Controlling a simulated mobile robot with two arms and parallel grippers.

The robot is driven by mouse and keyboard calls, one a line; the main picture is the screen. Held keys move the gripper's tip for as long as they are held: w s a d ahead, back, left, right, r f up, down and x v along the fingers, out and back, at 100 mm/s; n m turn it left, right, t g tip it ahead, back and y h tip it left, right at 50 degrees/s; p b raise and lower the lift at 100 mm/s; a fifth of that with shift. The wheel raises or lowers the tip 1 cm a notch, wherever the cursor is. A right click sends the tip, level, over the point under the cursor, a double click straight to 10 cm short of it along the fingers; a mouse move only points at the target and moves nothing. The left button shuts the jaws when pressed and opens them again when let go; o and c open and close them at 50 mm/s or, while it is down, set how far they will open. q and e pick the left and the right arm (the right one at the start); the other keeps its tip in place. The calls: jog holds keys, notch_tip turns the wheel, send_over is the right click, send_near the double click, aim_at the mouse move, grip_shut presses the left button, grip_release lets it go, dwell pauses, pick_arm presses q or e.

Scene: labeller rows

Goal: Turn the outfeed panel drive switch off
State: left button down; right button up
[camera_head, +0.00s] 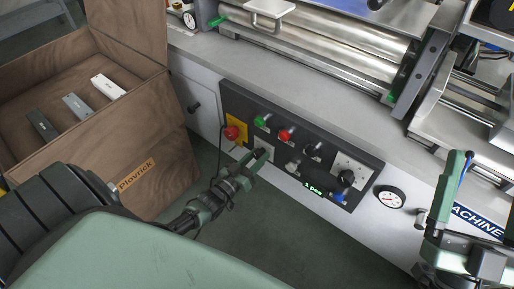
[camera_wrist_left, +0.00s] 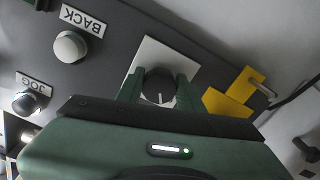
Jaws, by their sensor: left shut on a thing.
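The dark control panel (camera_head: 300,140) is on the front of the grey machine. On it, a dark round knob on a pale square plate (camera_head: 265,148) is at my left gripper (camera_head: 258,158). In the left wrist view the knob (camera_wrist_left: 158,87) sits between the two green fingers of my left gripper (camera_wrist_left: 158,92), which is shut on it. A pale pointer line shows on the knob; its label is hidden, so I cannot read whether it is the drive switch. My right gripper (camera_head: 486,185) is open and empty at the right, in front of the machine.
A yellow plate with a red button (camera_head: 232,132) is left of the knob. Green (camera_head: 261,121) and red (camera_head: 284,134) controls are above right. In the wrist view, buttons labelled BACK (camera_wrist_left: 70,47) and JOG (camera_wrist_left: 25,104) are close by. A brown box (camera_head: 125,150) stands left.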

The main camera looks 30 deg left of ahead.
pick_arm(q)
jog(key=shift+n, duration=1.2)
pick_arm(e)
jog(key=shift+w+f+g, duration=0.6)
jog(key=shift+f, duration=0.3)
pick_arm(q)
jog(key=c, duration=0.9)
grip_release()
pick_arm(e)
jog(key=shift+a, duration=0.1)
pick_arm(q)
jog(key=shift+s, duration=0.15)
jog(key=shift+s+p, duration=0.35)
jog(key=shift+p, duration=0.05)
jog(key=s+p, duration=0.1)
jog(key=s, duration=0.6)
jog(key=shift+a+p, duration=0.3)
pick_arm(e)
notch_tip(320, 180, down, 9)
jog(key=w+g+h, duration=0.2)
jog(key=g, duration=0.3)
jog(key=shift+w+d+g, duration=0.2)
jog(key=shift+d+g, duration=0.1)
jog(key=shift+d, duration=0.05)
pick_arm(q)
jog(key=shift+w, duration=0.1)
pick_arm(e)
jog(key=shift+r, duration=0.1)
